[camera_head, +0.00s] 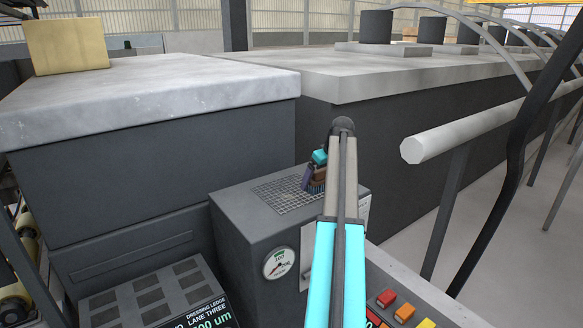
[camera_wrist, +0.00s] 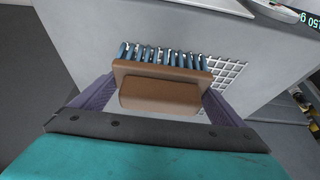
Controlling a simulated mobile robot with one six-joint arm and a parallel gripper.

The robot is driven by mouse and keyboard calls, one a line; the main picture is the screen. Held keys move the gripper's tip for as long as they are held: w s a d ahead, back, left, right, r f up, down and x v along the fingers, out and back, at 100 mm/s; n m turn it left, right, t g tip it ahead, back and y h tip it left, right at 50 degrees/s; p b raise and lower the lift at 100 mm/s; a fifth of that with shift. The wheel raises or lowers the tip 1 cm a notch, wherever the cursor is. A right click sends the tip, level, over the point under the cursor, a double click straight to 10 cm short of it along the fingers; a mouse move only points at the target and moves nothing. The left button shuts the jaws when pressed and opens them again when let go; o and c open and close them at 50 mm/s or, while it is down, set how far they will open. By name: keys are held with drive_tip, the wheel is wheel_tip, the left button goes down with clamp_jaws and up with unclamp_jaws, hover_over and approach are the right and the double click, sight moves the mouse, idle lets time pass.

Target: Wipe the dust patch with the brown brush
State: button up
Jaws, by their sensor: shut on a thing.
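The brown brush (camera_wrist: 160,95) has a brown block and a row of blue bristles. My gripper (camera_wrist: 158,90) is shut on it, with a purple finger at each side of the block. In the head view the brush (camera_head: 319,174) is small and partly hidden by my arm, its bristles pointing down. My gripper (camera_head: 312,172) appears there above the grille on top of a grey cabinet; I cannot tell whether the bristles touch anything. I cannot make out a distinct dust patch. The pale stone slab (camera_head: 150,90) at the left has a mottled top.
The grey cabinet (camera_head: 235,235) carries a grille (camera_head: 285,194) and a round gauge (camera_head: 280,263). A tan block (camera_head: 66,46) stands on the slab's back left. A second slab (camera_head: 400,75) lies behind. A thick pale rail (camera_head: 470,132) runs at the right. Coloured buttons (camera_head: 395,305) are at the bottom.

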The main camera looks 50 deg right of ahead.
sight(320, 171)
drive_tip(key=shift+r+p, duration=0.5)
drive_tip(key=shift+r, duration=1)
